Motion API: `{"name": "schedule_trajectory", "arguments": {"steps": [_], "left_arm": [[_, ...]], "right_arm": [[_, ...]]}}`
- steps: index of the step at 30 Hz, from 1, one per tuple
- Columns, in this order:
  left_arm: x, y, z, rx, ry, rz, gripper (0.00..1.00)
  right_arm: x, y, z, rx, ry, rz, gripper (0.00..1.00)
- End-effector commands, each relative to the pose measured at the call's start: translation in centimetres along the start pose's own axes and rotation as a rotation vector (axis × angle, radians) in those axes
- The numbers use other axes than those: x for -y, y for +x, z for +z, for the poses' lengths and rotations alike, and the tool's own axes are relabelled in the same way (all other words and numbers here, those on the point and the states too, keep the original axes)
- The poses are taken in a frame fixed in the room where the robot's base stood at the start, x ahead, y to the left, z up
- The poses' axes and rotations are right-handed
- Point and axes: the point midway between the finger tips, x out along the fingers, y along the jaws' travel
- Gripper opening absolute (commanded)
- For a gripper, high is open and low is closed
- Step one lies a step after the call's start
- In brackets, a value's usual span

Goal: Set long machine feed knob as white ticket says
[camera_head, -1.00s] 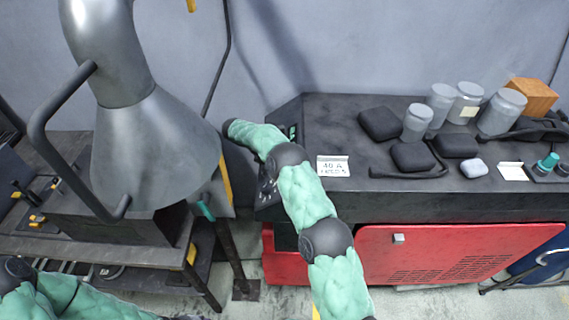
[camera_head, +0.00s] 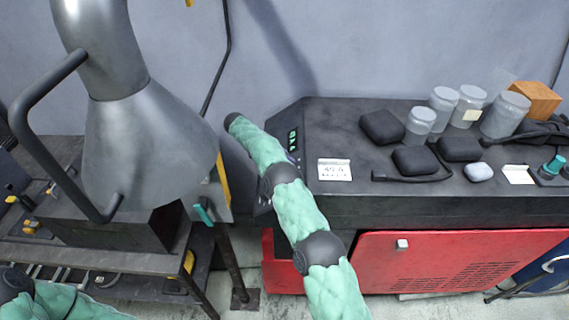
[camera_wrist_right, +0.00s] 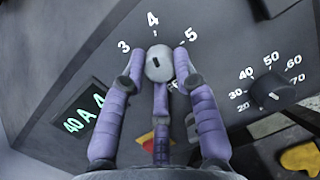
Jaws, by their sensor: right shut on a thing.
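In the right wrist view, the feed knob (camera_wrist_right: 158,66) is a small grey knob on a dark panel under the numbers 3, 4 and 5. Its dark mark points up, roughly towards 4. My right gripper (camera_wrist_right: 160,58) has its purple fingers closed around it. A display (camera_wrist_right: 82,112) beside it shows green "40 A 4", perhaps cut off. My right gripper is hidden in the head view. My left gripper is out of view.
A second knob (camera_wrist_right: 271,92) with a scale from 20 to 70 sits right of the feed knob. Jars (camera_head: 442,105), black pads (camera_head: 415,160) and another white paper (camera_head: 518,174) lie on the machine top. A large metal hood (camera_head: 150,140) stands to the left.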

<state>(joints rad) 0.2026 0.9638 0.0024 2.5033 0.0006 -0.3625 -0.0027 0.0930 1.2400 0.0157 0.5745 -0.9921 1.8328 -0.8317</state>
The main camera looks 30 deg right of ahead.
Motion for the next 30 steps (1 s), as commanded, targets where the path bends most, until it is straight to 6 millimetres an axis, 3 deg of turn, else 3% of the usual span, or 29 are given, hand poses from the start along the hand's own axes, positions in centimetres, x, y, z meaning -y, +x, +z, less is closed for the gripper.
{"name": "schedule_trajectory", "arguments": {"steps": [30], "left_arm": [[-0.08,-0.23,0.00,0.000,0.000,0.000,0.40]], "right_arm": [[-0.25,0.04,0.48,-0.066,0.934,-0.153,0.00]]}}
